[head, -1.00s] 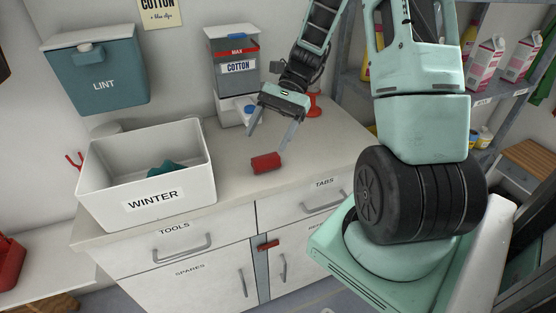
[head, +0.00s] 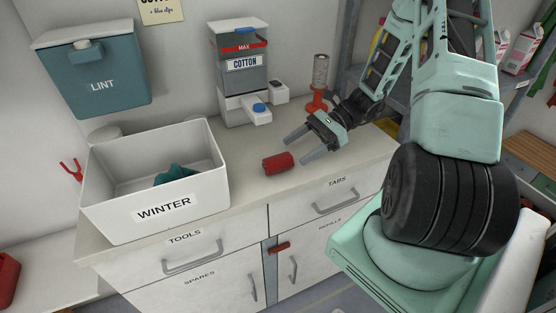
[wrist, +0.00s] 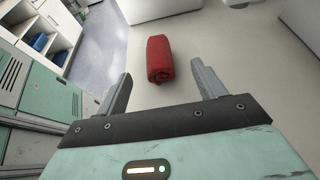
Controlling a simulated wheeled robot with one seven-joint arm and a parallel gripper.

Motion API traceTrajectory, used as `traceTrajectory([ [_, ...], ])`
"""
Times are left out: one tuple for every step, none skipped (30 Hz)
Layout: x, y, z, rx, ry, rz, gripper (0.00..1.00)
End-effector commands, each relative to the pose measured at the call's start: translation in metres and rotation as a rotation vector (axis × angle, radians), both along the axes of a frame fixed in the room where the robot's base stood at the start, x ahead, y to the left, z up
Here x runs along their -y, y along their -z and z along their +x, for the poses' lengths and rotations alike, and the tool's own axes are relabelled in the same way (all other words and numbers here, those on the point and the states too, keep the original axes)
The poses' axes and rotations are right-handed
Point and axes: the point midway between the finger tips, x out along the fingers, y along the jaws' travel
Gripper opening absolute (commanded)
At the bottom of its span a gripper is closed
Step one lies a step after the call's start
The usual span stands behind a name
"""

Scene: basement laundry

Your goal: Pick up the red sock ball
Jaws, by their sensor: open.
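The red sock ball (head: 278,163) is a small red roll lying on the countertop, between the WINTER bin and my gripper. My gripper (head: 295,147) is open and empty, to the right of the sock ball, with its fingers pointing left towards it. In the wrist view the red sock ball (wrist: 160,59) lies just beyond the fingertips, roughly in line with the gap of my gripper (wrist: 161,75). The fingers appear apart from it.
The white WINTER bin (head: 205,200) with a teal cloth (head: 175,174) inside stands left on the countertop (head: 245,187). Behind are the COTTON dispenser (head: 242,80) and a red-based stand (head: 318,95). A teal LINT box (head: 100,85) hangs on the wall.

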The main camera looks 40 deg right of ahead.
Motion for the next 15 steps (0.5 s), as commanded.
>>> traceTrajectory([
  [-0.007, 0.002, 0.001, -0.001, -0.001, 0.002, 0.69],
  [-0.009, 0.004, 0.002, -0.001, -0.001, 0.002, 0.69],
  [-0.012, 0.005, 0.003, -0.001, -0.001, 0.001, 0.69],
  [-0.014, 0.006, 0.004, -0.001, -0.001, 0.001, 0.69],
  [-0.015, 0.006, 0.004, 0.0, 0.0, 0.001, 0.69],
  [-0.017, 0.007, 0.005, 0.0, 0.0, 0.0, 0.69],
  [-0.019, 0.007, 0.005, 0.0, 0.0, 0.0, 0.69],
  [-0.021, 0.008, 0.006, 0.0, -0.001, 0.0, 0.69],
  [-0.025, 0.009, 0.007, 0.0, -0.002, 0.002, 0.69],
  [-0.029, 0.01, 0.008, -0.001, -0.003, 0.002, 0.69],
  [-0.033, 0.011, 0.009, -0.002, -0.003, 0.003, 0.69],
  [-0.039, 0.013, 0.011, -0.002, -0.002, 0.004, 0.69],
  [-0.043, 0.014, 0.012, -0.002, -0.002, 0.003, 0.69],
  [-0.047, 0.016, 0.013, -0.002, -0.003, 0.003, 0.69],
  [-0.052, 0.019, 0.015, -0.001, -0.002, 0.003, 0.69],
])
